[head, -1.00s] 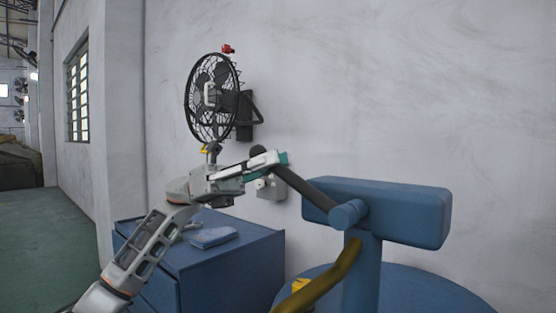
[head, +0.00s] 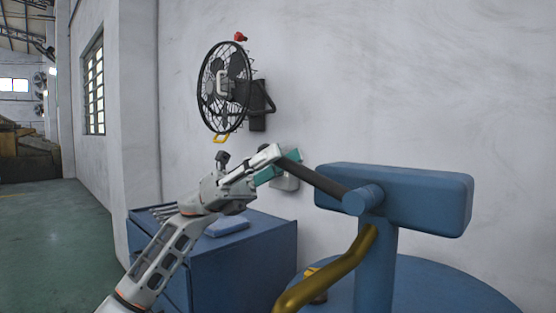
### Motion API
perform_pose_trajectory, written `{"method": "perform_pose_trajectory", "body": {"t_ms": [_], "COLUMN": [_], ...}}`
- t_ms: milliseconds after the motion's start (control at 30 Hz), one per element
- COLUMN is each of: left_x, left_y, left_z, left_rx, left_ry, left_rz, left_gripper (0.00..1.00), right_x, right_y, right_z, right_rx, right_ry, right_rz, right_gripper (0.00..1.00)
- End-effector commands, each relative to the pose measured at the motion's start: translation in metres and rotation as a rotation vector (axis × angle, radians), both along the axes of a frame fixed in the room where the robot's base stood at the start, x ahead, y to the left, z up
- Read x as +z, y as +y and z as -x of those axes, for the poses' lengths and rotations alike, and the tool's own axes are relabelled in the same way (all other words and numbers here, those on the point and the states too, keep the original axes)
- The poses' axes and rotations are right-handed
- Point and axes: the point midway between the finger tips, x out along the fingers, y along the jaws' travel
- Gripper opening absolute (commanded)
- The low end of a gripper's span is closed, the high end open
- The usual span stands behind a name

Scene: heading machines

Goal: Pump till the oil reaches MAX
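The pump stands on a blue drum (head: 440,292), with a blue pump head (head: 425,198) and a curved brass spout (head: 330,274). Its dark lever (head: 315,179) slopes up to the left from the pivot. My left gripper (head: 272,165) is at the lever's upper end, with a white finger and a teal finger on either side of it, and appears shut on it. No oil level or MAX mark can be made out. My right gripper is not in view.
A blue cabinet (head: 248,268) with a blue item (head: 227,225) on top stands behind my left arm. A black fan (head: 224,88) hangs on the grey wall above. A small box on the wall is partly hidden behind my gripper. Open green floor (head: 55,235) lies at left.

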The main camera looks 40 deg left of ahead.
Motion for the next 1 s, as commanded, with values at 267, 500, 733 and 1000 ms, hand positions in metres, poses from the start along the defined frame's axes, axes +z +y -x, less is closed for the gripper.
{"method": "perform_pose_trajectory", "body": {"t_ms": [267,500,733,1000], "left_x": [0.0,-0.014,-0.037,-0.056], "left_y": [0.0,0.024,0.065,0.098], "left_z": [0.0,0.0,0.001,0.002], "left_rx": [0.0,0.003,0.003,0.002], "left_ry": [-0.001,0.001,0.002,0.001], "left_rz": [-0.001,-0.001,-0.001,-0.001], "left_gripper": [0.32,0.32,0.32,0.32], "right_x": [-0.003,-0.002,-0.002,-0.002], "right_y": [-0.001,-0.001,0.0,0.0], "right_z": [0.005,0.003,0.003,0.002], "right_rx": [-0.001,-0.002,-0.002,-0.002], "right_ry": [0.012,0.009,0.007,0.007], "right_rz": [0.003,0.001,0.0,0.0], "right_gripper": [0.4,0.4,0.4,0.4]}}
